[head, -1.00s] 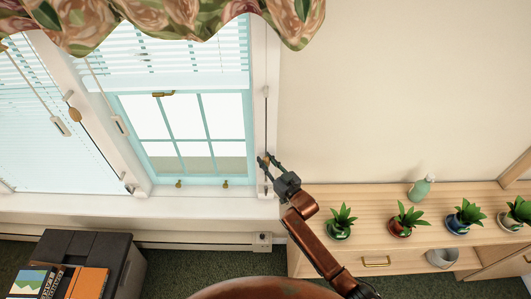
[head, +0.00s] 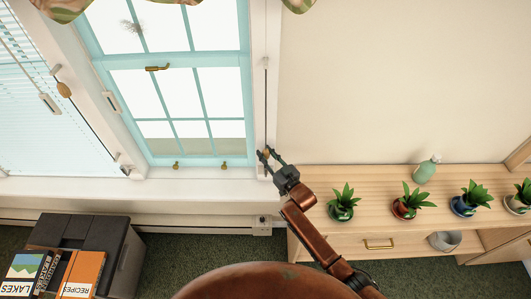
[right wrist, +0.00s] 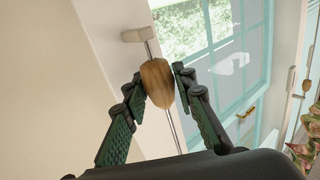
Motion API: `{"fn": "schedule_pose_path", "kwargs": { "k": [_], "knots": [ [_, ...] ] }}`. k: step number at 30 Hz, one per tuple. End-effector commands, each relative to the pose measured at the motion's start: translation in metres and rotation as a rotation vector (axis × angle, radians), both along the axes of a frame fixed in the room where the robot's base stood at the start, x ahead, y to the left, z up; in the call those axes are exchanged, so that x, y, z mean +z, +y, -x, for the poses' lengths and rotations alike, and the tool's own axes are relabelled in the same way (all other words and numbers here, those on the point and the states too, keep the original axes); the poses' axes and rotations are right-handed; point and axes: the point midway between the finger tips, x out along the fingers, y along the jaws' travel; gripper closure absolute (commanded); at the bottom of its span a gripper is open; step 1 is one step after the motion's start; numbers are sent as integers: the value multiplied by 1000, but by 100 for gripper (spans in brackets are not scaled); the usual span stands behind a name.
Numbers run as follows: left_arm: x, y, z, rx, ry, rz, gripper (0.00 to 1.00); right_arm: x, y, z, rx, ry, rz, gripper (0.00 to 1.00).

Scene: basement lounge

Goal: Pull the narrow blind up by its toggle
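The narrow window (head: 190,90) in the head view shows bare panes; its blind is out of the picture, above the top edge. Its cord runs down the white frame to the right of the panes. The brown wooden toggle (right wrist: 157,82) on that cord shows large in the right wrist view. My right gripper (head: 265,153) is low on the cord, near the sill. My left gripper is out of view.
A wider blind (head: 40,135) hangs lowered at left, with its own toggle (head: 64,89). A wooden cabinet (head: 375,180) with potted plants and a green bottle (head: 425,170) stands right of my right arm. A dark box (head: 115,245) with books stands lower left.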

Motion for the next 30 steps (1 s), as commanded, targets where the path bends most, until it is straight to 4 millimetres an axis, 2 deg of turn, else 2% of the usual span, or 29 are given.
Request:
{"fn": "schedule_pose_path", "kwargs": {
  "k": [3,14,30],
  "knots": [
    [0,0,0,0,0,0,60,-1,0,0,0,1,0,69],
    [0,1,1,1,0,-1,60,2,-5,6,-1,-5,-2,69],
    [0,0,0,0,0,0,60,0,-59,88,0,-1,0,69]
  ]
}}
